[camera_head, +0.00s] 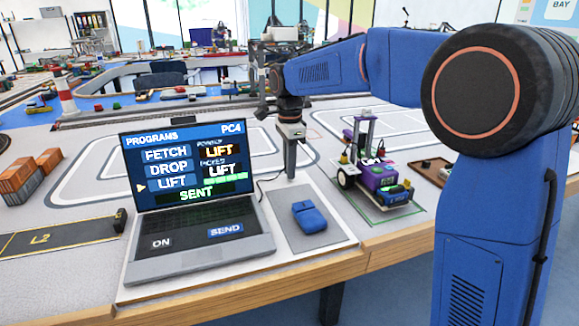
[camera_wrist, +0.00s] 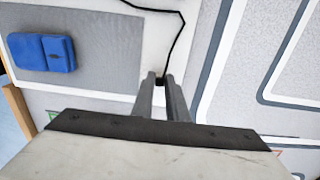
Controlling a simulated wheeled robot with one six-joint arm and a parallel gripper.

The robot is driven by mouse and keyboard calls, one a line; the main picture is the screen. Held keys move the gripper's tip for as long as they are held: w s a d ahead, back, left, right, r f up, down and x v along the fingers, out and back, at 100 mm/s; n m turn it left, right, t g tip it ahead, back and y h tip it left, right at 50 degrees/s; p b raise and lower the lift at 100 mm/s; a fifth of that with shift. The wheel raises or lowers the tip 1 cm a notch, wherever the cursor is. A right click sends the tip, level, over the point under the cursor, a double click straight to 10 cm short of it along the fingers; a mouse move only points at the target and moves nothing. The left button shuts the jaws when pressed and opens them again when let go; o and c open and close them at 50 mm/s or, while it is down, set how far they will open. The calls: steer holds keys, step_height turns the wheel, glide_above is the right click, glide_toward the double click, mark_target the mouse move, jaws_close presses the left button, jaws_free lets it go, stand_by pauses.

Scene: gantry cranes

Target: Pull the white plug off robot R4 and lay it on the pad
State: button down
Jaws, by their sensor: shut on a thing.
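A small wheeled robot (camera_head: 382,178), purple with a grey mast, stands inside a green-edged square at the right of the table. I cannot read R4 on it. My gripper (camera_head: 291,177) is left of this robot, low near the table and pointing down. In the wrist view its two grey fingers (camera_wrist: 161,80) are close together on a small dark cable end (camera_wrist: 160,80). A black cable (camera_wrist: 178,42) runs from there. No white plug can be made out; the fingers may hide it.
A laptop (camera_head: 200,250) stands open, left of my gripper. A blue mouse (camera_head: 310,216) lies on a grey mat (camera_head: 290,238). A brown tray (camera_head: 428,168) lies right of the small robot. Orange containers (camera_head: 18,180) stand far left.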

steer(key=c, duration=1.7)
jaws_free()
steer(key=shift+o, duration=0.2)
